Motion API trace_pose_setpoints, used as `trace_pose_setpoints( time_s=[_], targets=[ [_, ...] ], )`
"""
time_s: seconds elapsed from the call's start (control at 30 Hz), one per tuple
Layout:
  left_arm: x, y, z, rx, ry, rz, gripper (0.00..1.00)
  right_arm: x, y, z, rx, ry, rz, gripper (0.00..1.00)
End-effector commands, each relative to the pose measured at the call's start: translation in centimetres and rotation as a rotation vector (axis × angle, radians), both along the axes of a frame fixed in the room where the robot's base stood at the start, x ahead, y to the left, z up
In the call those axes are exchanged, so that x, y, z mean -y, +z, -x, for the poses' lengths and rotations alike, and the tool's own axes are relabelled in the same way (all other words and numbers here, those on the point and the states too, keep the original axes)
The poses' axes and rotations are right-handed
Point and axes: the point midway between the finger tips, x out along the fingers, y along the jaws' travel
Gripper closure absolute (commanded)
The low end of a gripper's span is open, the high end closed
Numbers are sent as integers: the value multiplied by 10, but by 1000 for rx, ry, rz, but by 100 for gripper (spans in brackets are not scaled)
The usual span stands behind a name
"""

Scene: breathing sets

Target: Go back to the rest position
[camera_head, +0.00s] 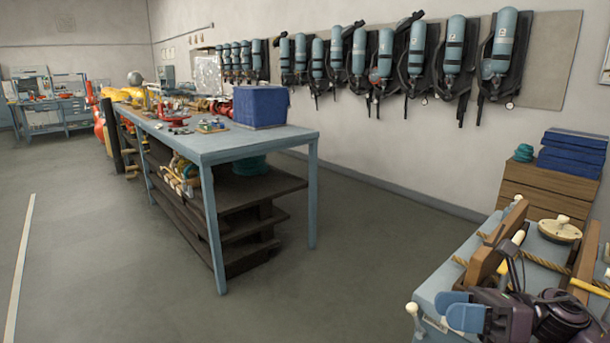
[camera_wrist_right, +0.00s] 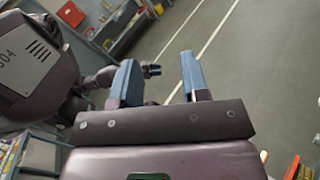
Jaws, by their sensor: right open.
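My right gripper (camera_head: 464,311) is at the lower right of the head view, in front of the blue-grey cart at the right. It also shows in the right wrist view (camera_wrist_right: 158,80), with its two blue fingers spread apart and nothing held between them. Grey floor shows beyond the fingers. A small dark arm part with a bluish tip shows behind the fingers in the right wrist view. It may be my left gripper, but it is too small and partly hidden to read. The left gripper does not show in the head view.
The blue-grey cart (camera_head: 437,285) carries wooden bars, rope and a round beige fitting (camera_head: 560,229) close to my right arm. A long blue table (camera_head: 225,147) holds a blue crate (camera_head: 260,107) and tools. Air cylinders (camera_head: 417,50) hang on the wall. Open floor (camera_head: 110,250) lies at left.

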Motion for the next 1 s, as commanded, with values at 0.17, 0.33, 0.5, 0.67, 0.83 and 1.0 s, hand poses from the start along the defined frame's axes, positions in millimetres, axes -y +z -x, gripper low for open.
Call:
trace_pose_setpoints(
  time_s=[0.17,0.33,0.5,0.67,0.83,1.0],
  targets=[
    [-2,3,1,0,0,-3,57,0,-37,7,-421,-232,-336,59],
    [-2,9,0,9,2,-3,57,15,-84,17,-829,-441,-658,59],
    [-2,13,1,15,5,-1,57,33,-143,43,-1221,-637,-986,59],
    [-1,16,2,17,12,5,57,48,-207,89,-1595,-827,-1345,59],
    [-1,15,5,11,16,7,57,50,-265,151,-1913,-997,-1712,59],
    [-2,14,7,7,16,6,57,45,-296,194,-2081,-1093,-1947,59]
  ],
)
